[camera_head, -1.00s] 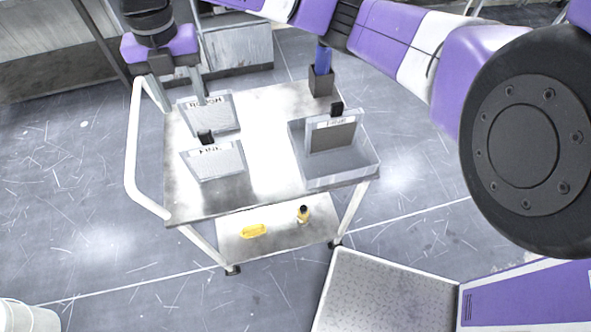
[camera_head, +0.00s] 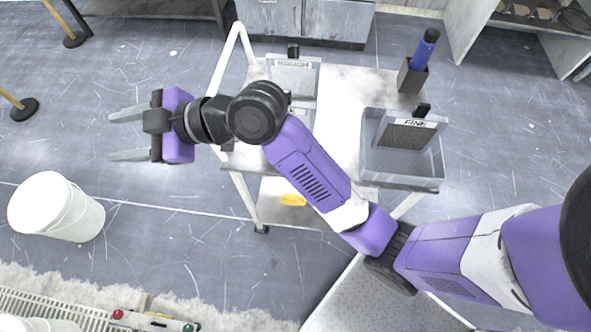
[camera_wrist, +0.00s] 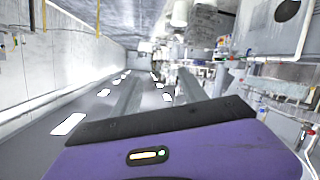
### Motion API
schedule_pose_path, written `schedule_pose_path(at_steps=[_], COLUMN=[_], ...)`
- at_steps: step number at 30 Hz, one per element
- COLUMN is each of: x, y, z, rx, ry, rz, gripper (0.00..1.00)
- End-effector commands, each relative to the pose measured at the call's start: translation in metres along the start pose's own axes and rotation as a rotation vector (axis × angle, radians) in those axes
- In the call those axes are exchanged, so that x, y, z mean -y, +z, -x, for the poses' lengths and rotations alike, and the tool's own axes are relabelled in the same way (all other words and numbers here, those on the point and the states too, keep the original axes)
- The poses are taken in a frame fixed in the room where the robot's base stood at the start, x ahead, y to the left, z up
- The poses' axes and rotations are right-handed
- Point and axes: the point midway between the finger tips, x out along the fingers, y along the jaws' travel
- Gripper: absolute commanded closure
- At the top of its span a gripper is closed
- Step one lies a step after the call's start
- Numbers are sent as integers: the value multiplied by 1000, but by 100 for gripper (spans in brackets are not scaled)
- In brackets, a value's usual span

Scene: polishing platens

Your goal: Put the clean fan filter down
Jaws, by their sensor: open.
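A dark-meshed filter panel (camera_head: 405,136) with a black grip tab stands tilted in the clear grey bin (camera_head: 437,184) at the right of the cart. Its label seems to read FINE. A pale holder (camera_head: 293,78) with a black tab stands at the cart's back left; its label is hard to read now. A second holder in front of it is mostly hidden by my arm. I cannot tell which panel is the clean fan filter. My gripper (camera_head: 127,135) is open and empty, pointing left over the floor, well away from the cart. Its spread fingers also show in the wrist view (camera_wrist: 158,92).
The cart (camera_head: 345,100) has a white handle on its left. A blue-handled tool (camera_head: 425,46) stands in a dark box at its back right. A yellow item (camera_head: 293,200) lies on the lower shelf. A white bucket (camera_head: 55,207) stands on the floor below my gripper.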

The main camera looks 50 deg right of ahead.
Motion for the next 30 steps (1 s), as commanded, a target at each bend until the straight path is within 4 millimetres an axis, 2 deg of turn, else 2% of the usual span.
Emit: schedule_pose_path(at_steps=[1, 8, 14, 22, 26, 30], x=[11, 40, 72, 118, 139, 156], y=[4, 37, 78, 127, 142, 148], z=[2, 26, 68, 153, 201, 255], rx=[-14, -37, -13, 53, 86, 114], ry=[34, 222, 378, 562, 629, 674], rz=[-70, -345, -525, -651, -660, -637], gripper=[50, 50, 50, 50, 50, 50])
